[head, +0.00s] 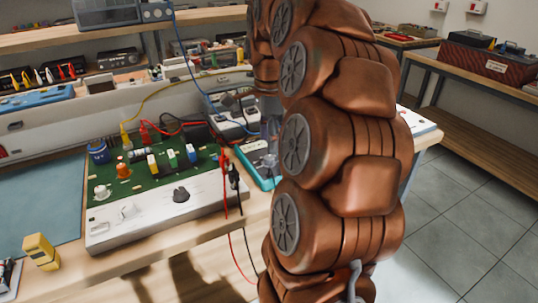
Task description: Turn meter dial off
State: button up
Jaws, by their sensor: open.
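A teal-edged meter (256,163) lies on the workbench, just right of the green circuit board. Its dial cannot be made out, as my arm and gripper cover part of it. My gripper (270,146) points down over the right part of this meter, partly hidden behind my copper-coloured arm. It is open, and I see nothing held in it. I cannot tell whether its fingers touch the meter.
Red and black leads (226,190) hang over the bench edge. A grey instrument (236,121) stands behind. A yellow tool (40,251) lies front left.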

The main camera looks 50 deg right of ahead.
aim_at(269, 157)
notch_tip(269, 157, down, 5)
dwell(0.3)
grip_shut()
dwell(0.4)
